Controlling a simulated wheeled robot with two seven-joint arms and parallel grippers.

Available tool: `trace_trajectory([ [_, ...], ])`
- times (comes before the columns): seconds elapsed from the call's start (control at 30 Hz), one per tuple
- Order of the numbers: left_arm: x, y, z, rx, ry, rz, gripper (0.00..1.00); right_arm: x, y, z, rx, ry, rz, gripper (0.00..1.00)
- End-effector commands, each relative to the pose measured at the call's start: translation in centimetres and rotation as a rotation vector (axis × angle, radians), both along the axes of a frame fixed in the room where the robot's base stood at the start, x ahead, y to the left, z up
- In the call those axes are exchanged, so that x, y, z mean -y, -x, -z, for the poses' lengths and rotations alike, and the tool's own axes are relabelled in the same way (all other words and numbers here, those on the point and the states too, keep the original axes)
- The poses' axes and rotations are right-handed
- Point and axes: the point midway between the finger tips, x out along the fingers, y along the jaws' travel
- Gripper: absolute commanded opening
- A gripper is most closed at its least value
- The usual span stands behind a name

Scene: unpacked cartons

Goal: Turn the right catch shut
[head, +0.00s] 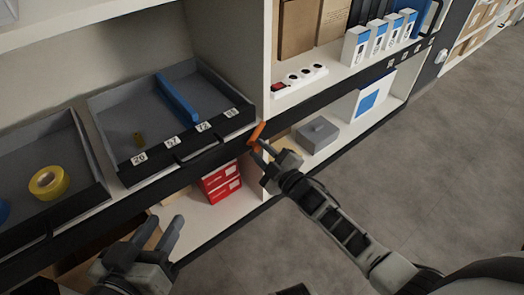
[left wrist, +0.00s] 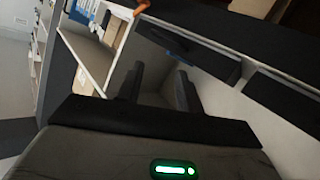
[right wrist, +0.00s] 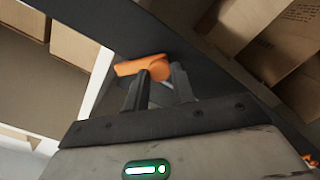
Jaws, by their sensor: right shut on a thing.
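The right catch is an orange lever (head: 257,131) on the dark front rail, beside the right end of the grey tray. In the head view it stands tilted, its upper end leaning right. My right gripper (head: 262,150) is shut on it. In the right wrist view the catch (right wrist: 128,68) has a round hub and an arm pointing left, and the fingertips (right wrist: 161,76) cover part of it. My left gripper (head: 156,236) is open and empty, low in front of the shelf. The left wrist view shows its fingers (left wrist: 158,82) apart, with a small orange piece (left wrist: 142,7) beyond.
A grey tray (head: 160,175) with number labels holds a blue bar; another tray with yellow tape (head: 48,182) is to its left. Red boxes (head: 221,183) and a grey lidded box (head: 316,135) stand on the lower shelf. Floor at right is clear.

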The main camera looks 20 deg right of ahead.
Motion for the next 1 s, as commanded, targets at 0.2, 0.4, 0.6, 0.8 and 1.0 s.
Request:
trace_trajectory([
  [0.2,0.05,0.03,0.12,-0.001,0.008,0.001,0.36,-0.05,0.10,0.19,0.070,0.194,0.000,0.02],
  [0.4,0.16,0.04,-0.29,0.008,0.032,0.003,0.36,-0.06,0.13,0.32,0.132,0.369,0.000,0.02],
  [0.6,0.27,-0.11,-0.49,0.015,0.052,0.002,0.36,-0.07,0.12,0.34,0.189,0.520,0.000,0.02],
  [0.8,0.43,-0.32,-0.70,0.021,0.077,0.001,0.36,-0.09,0.12,0.34,0.229,0.631,-0.002,0.02],
  [1.0,0.50,-0.32,-0.84,0.022,0.091,0.001,0.36,-0.08,0.12,0.31,0.252,0.696,-0.001,0.02],
])
